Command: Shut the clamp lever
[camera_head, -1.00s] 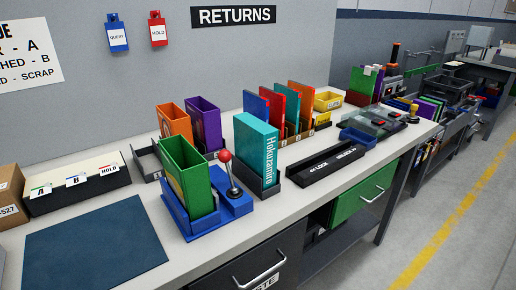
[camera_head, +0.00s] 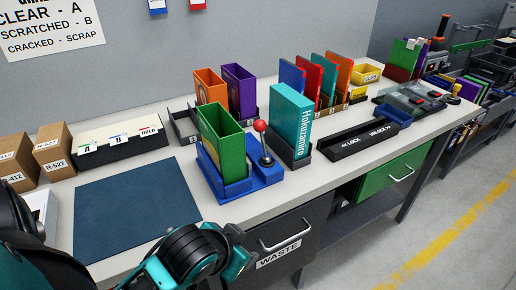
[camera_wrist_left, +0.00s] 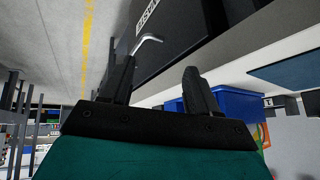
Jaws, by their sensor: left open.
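The clamp lever (camera_head: 265,148) is a dark rod with a red ball knob. It stands up, leaning slightly, on the right part of a blue clamp base (camera_head: 238,187). A green open-topped case (camera_head: 222,140) stands in the base beside the lever. My left arm reaches in at the bottom of the head view, in front of the bench edge. In the left wrist view my left gripper (camera_wrist_left: 158,82) is open, with nothing between its fingers. The blue base (camera_wrist_left: 238,103) shows beyond the fingers there, apart from them. My right gripper is not in view.
A teal case (camera_head: 291,120) in a black holder stands close right of the lever. Orange and purple cases (camera_head: 239,90) stand behind. A dark blue mat (camera_head: 135,212) lies left. The waste drawer handle (camera_head: 287,240) sticks out below the bench edge.

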